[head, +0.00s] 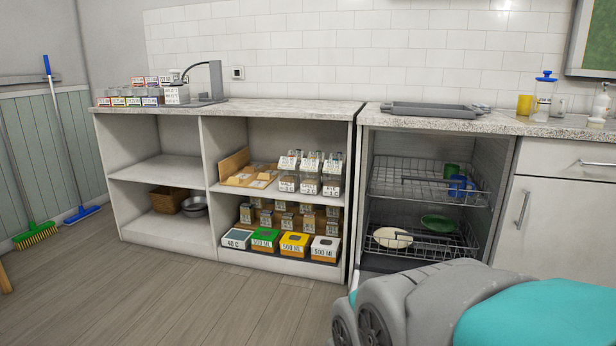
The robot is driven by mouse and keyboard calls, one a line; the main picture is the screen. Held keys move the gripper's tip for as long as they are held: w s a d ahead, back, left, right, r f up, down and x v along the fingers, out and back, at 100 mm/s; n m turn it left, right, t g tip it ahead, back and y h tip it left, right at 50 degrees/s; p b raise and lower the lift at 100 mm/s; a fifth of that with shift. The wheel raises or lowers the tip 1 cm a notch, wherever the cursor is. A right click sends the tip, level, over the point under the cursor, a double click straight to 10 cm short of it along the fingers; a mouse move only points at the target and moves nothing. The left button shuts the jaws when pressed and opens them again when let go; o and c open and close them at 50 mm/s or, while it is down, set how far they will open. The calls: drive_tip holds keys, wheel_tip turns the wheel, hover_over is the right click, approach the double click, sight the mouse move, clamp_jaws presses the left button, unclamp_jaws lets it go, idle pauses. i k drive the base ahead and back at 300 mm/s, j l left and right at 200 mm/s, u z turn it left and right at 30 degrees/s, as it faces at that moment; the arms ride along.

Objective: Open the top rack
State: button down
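The top rack (400,193) is a wire basket in the upper part of an open-fronted cabinet (362,200) right of centre in the head view. It sits within the cabinet, with a dark bar across its front. A green cup (452,171) and a blue mug (457,186) stand at its right side. The lower rack (440,254) holds a pale plate (393,238) and a green dish (437,222). My grey and teal arm covers the area in front of the cabinet's lower right. My gripper's fingers are not visible.
Open shelves (205,180) with boxes and jars stand left of the cabinet. A grey tray (436,109) lies on the counter above. A white drawer and door unit (560,205) adjoins on the right. The wooden floor (200,290) at left is clear.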

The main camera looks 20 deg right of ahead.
sight(403, 178)
drive_tip(key=i+j, duration=0.2)
drive_tip(key=j, duration=0.15)
drive_tip(key=i+j+z, duration=0.1)
drive_tip(key=j, duration=0.2)
drive_tip(key=i+j+z, duration=0.1)
drive_tip(key=i+j, duration=0.3)
drive_tip(key=j, duration=0.3)
drive_tip(key=i+j+z, duration=0.1)
drive_tip(key=j, duration=0.25)
drive_tip(key=i+j, duration=0.2)
drive_tip(key=j, duration=0.15)
drive_tip(key=i+j+z, duration=0.2)
drive_tip(key=i, duration=0.25)
drive_tip(key=i+j+z, duration=0.2)
drive_tip(key=i, duration=0.25)
drive_tip(key=i+j+z, duration=0.2)
drive_tip(key=i, duration=0.2)
